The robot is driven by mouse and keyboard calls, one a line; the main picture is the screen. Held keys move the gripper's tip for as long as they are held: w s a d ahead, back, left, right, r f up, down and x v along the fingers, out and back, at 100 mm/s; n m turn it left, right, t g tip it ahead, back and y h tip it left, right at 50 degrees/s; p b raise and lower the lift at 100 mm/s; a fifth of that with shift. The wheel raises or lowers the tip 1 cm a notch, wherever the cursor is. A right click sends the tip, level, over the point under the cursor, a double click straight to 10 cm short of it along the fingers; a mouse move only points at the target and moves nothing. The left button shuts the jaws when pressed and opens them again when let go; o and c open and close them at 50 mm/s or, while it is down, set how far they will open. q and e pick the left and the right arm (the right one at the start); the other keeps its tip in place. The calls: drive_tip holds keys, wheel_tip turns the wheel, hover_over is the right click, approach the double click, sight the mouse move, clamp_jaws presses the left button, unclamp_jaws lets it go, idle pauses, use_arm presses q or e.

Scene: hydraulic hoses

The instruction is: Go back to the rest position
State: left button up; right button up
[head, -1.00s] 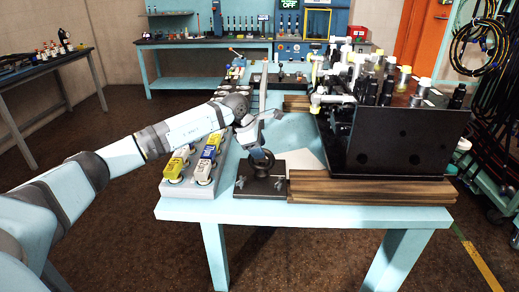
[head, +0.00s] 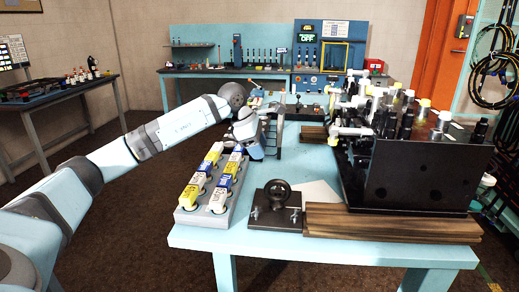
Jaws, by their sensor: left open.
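My left arm (head: 180,130) comes in from the left and reaches over the light blue table (head: 260,240). My left gripper (head: 262,147) is open, above the table just behind the rack of capped parts. I see nothing held in it, though its fingers are small and partly hidden. The black plate with a round ring fitting (head: 277,205) stands nearer, to the right of the rack, apart from the gripper. My right gripper is not in view.
The rack (head: 205,210) holds several yellow, blue and white capped parts. A large black block with many fittings (head: 415,175) stands on wooden boards (head: 390,223) at the right. A workbench (head: 225,71) stands at the back, and a dark side table (head: 60,98) at the left.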

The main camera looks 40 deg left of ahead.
use_arm(q)
drive_tip(key=shift+f, duration=0.1)
drive_tip(key=s+d+f+n+t+h, duration=0.1)
drive_tip(key=s+d+f+n+h, duration=0.3)
drive_tip(key=d, duration=0.6)
drive_tip(key=s+d+f+n+t+h, duration=0.1)
drive_tip(key=s+d+f+n+h, duration=0.15)
drive_tip(key=d+f+h, duration=0.5)
drive_tip(key=s+d+f+n+t+h, duration=0.1)
drive_tip(key=s+d+f+n+h, duration=0.3)
drive_tip(key=d, duration=0.8)
drive_tip(key=s+a+f+n+t+y, duration=0.1)
drive_tip(key=s+f+n+t+y, duration=0.1)
drive_tip(key=s+f+n+y, duration=1.2)
drive_tip(key=s+f+n+t+y, duration=0.1)
drive_tip(key=s+f+n, duration=0.8)
drive_tip(key=n, duration=1.2)
wheel_tip(320, 180, up, 12)
drive_tip(key=w+a+p, duration=0.1)
drive_tip(key=p, duration=1.2)
drive_tip(key=shift+f+t+p, duration=0.25)
drive_tip(key=shift+t+p, duration=0.15)
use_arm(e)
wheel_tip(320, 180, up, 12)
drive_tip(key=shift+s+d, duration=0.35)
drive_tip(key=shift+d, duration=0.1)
